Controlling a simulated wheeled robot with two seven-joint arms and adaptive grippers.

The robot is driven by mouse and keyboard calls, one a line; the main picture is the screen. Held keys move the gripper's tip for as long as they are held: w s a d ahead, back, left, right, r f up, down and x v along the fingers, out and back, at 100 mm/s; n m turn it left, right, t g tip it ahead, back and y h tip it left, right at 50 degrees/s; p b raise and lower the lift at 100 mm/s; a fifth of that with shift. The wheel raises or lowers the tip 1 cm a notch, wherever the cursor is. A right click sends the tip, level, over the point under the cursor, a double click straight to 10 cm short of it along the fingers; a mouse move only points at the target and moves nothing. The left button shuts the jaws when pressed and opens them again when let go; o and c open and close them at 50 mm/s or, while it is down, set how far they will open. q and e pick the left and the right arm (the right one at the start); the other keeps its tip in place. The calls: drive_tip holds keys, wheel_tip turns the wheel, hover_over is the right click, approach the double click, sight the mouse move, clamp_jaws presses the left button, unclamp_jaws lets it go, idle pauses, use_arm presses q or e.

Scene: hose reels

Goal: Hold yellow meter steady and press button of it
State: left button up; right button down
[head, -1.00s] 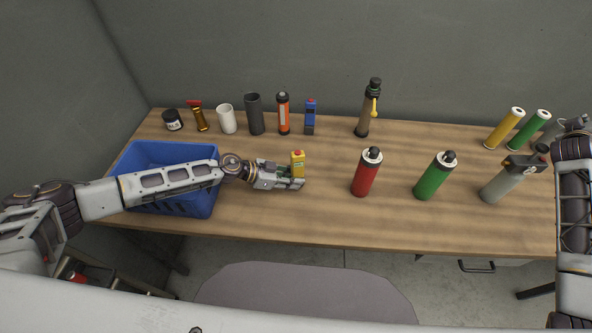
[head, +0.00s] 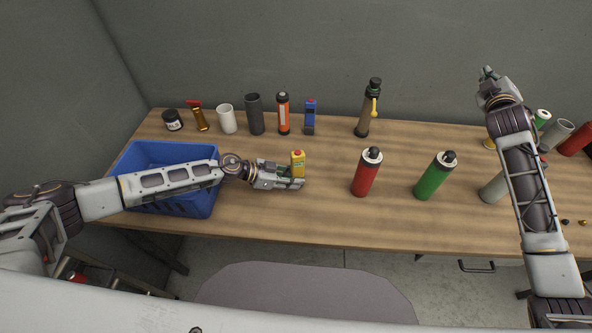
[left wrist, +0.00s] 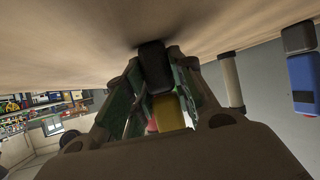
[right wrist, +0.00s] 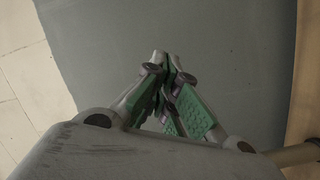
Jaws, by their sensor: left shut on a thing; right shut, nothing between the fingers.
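The yellow meter (head: 297,166) stands upright on the table, left of the red canister, with a red button (head: 297,152) on its top. My left gripper (head: 291,183) is shut on the meter's lower part, low over the table. In the left wrist view the meter (left wrist: 168,112) shows between the fingers, partly hidden by them. My right gripper (head: 488,74) is raised at the far right in front of the wall, well away from the meter. In the right wrist view its fingers (right wrist: 163,62) are together with nothing between them.
A blue crate (head: 140,155) lies under my left forearm. Red (head: 367,172) and green (head: 435,176) canisters stand right of the meter. A blue device (head: 310,118) and other items line the back. My right arm covers part of the right-hand items.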

drive_tip(key=a+r+n+t+y, duration=0.1)
drive_tip(key=a+n+y, duration=0.15)
drive_tip(key=a, duration=0.65)
drive_tip(key=a+r+n+y, duration=0.2)
drive_tip(key=a+y, duration=0.1)
drive_tip(key=a, duration=0.6)
drive_tip(key=n+g+y, duration=0.4)
drive_tip(key=g+y, duration=0.1)
drive_tip(key=g, duration=0.6)
hover_over(295, 155)
wheel_tip(295, 155, down, 8)
drive_tip(key=shift+d+f, duration=0.1)
drive_tip(key=shift+f, duration=0.1)
drive_tip(key=shift+f, duration=0.2)
drive_tip(key=shift+f, duration=4.2)
